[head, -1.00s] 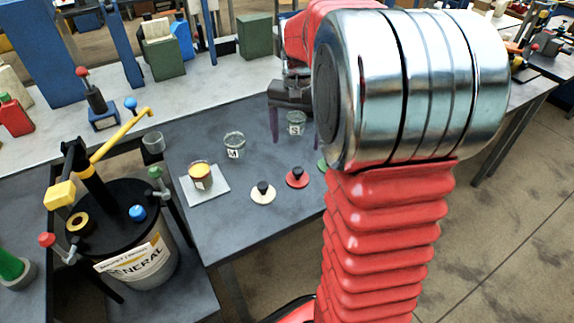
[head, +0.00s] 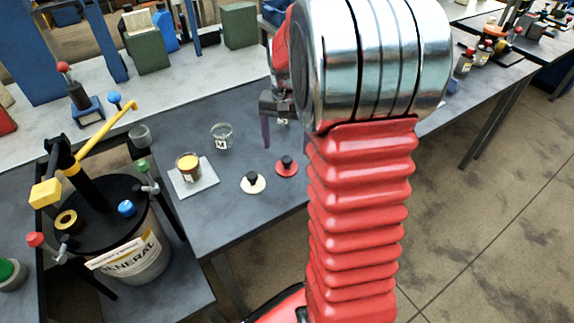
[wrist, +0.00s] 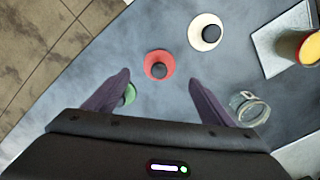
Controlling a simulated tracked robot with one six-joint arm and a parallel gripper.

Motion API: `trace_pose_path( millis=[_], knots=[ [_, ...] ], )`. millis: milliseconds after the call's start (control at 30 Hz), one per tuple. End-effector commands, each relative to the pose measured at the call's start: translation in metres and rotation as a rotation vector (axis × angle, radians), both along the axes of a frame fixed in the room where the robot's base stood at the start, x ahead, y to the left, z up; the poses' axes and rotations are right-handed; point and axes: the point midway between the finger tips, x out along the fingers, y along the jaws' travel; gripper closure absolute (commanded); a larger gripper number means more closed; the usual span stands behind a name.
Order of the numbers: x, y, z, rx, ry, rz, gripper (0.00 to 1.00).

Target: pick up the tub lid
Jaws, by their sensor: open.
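Three round lids with black knobs lie on the dark table; I cannot tell by marking which is the tub lid. The cream lid (head: 253,184) and the red lid (head: 287,169) show in the head view. In the wrist view the red lid (wrist: 167,58) lies just beyond and between my fingertips, the cream lid (wrist: 212,29) is farther up and right, and a green lid (wrist: 130,94) is partly hidden by the left finger. My gripper (wrist: 160,78) is open and empty, its fingers spread above the table. In the head view my arm hides the green lid.
A tub of yellow contents (head: 188,162) stands on a pale tile (head: 207,186). A glass jar marked M (head: 221,142) stands behind it. A drum with a yellow-handled pump (head: 140,258) is at left. The table's front edge is close to the lids.

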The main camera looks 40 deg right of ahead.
Motion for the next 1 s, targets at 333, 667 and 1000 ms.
trace_pose_path(
  millis=[333, 667, 1000],
  knots=[
    [0.000, 0.000, -0.023, 0.000, 0.000, 0.000, 0.24],
    [0.000, 0.000, -0.031, 0.001, 0.002, 0.000, 0.24],
    [0.000, -0.002, -0.071, 0.001, 0.002, 0.001, 0.24]
  ],
)
